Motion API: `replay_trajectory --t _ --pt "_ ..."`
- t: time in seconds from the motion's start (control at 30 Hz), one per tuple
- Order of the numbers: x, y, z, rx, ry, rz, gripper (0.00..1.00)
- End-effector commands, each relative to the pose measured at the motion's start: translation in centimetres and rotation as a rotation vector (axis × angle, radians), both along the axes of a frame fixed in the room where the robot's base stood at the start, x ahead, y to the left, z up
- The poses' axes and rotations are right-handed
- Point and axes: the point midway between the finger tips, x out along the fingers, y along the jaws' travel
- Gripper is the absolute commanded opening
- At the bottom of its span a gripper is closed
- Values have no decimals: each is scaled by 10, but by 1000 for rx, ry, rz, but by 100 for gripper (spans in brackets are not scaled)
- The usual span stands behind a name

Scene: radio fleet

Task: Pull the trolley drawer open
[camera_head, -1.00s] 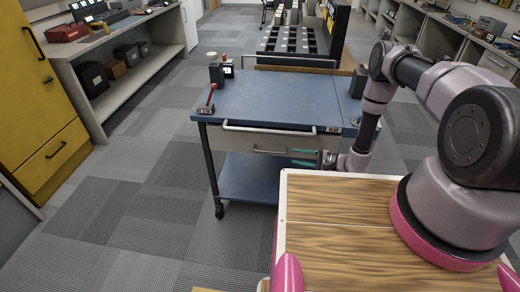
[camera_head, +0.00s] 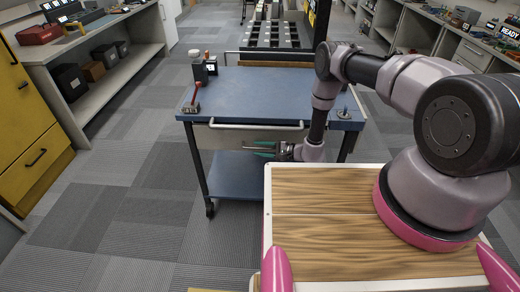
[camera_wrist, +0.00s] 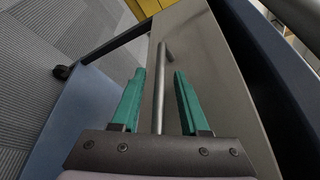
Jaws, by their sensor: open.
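The blue-topped trolley (camera_head: 265,92) stands ahead of me. Its pale drawer front (camera_head: 222,137) sits under the top and looks shut. In the wrist view the drawer front (camera_wrist: 200,60) carries a grey bar handle (camera_wrist: 160,85). My gripper (camera_head: 254,149) is in front of the drawer. In the wrist view my gripper (camera_wrist: 157,80) is open, with one green finger on each side of the handle and gaps between. Whether either finger touches the handle I cannot tell. My forearm hides the drawer's right part in the head view.
A push rail (camera_head: 257,124) runs along the trolley's near edge, above the drawer. A red-handled tool (camera_head: 194,98) and a dark box (camera_head: 199,71) stand on top. A yellow cabinet (camera_head: 30,150) is at left. The floor (camera_head: 130,215) left of the trolley is clear.

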Motion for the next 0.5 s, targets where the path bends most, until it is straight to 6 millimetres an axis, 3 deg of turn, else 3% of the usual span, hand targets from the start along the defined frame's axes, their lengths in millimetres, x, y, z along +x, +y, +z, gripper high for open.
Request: replay_trajectory --t 0.2,0.23,0.33,0.5 --pt "0 1 0 -1 0 1 45" --pt "0 0 0 0 0 0 41" --pt "0 0 0 -1 0 1 3" --pt "0 0 0 -1 0 1 0"
